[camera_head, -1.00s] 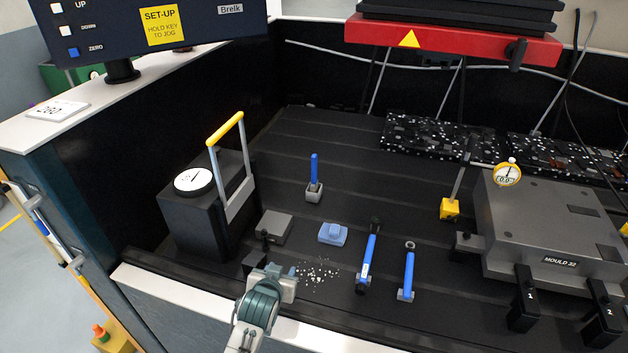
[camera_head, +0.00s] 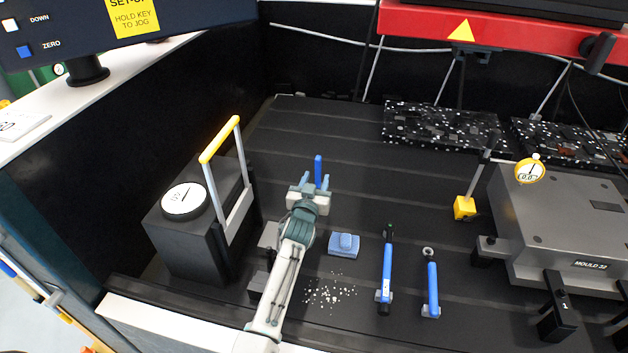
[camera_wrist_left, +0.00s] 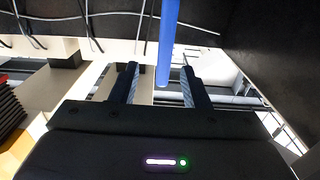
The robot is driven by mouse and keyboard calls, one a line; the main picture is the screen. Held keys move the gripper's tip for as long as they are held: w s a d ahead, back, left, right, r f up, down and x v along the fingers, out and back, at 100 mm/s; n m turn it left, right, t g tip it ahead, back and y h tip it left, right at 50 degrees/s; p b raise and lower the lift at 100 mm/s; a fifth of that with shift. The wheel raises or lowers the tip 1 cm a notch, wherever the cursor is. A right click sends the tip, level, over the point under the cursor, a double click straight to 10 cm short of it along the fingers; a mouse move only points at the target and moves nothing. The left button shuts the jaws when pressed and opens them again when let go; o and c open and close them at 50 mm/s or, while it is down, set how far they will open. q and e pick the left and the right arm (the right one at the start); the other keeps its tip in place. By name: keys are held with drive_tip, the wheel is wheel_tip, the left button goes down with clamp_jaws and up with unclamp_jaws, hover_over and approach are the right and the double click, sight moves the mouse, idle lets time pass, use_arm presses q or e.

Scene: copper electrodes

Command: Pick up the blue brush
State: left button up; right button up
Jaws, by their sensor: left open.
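A blue upright handle (camera_head: 318,168), apparently the brush, stands on the dark bed; its grey base is hidden behind my gripper. My left gripper (camera_head: 315,182) is open at the handle, with a fingertip showing to each side of it in the head view. In the left wrist view the blue handle (camera_wrist_left: 168,38) comes down from the top edge, and its end lies between the two open fingers (camera_wrist_left: 160,85). I cannot tell whether either finger touches it. My right gripper is not in view.
A black block with a dial and yellow-topped handle (camera_head: 220,138) stands at left. A blue block (camera_head: 344,245), two blue-handled tools (camera_head: 387,272) (camera_head: 432,288) and white crumbs (camera_head: 330,292) lie at front. A grey mould (camera_head: 565,225) and yellow-based gauge (camera_head: 465,208) stand at right.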

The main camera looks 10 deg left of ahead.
sight(317, 172)
use_arm(q)
drive_tip(key=shift+w+d, duration=0.3)
drive_tip(key=shift+w, duration=0.6)
drive_tip(key=shift+w+a+b, duration=0.15)
drive_tip(key=shift+w+b, duration=0.15)
drive_tip(key=shift+w, duration=0.05)
drive_tip(key=w, duration=0.1)
drive_tip(key=w+b, duration=0.1)
drive_tip(key=w+a, duration=0.1)
drive_tip(key=w, duration=0.1)
drive_tip(key=shift+w+f+b, duration=0.1)
drive_tip(key=shift+f+b, duration=0.25)
drive_tip(key=shift+b, duration=0.05)
drive_tip(key=shift+w, duration=0.6)
drive_tip(key=shift+s+r, duration=0.1)
drive_tip(key=shift+c, duration=0.9)
drive_tip(key=c, duration=0.7)
clamp_jaws()
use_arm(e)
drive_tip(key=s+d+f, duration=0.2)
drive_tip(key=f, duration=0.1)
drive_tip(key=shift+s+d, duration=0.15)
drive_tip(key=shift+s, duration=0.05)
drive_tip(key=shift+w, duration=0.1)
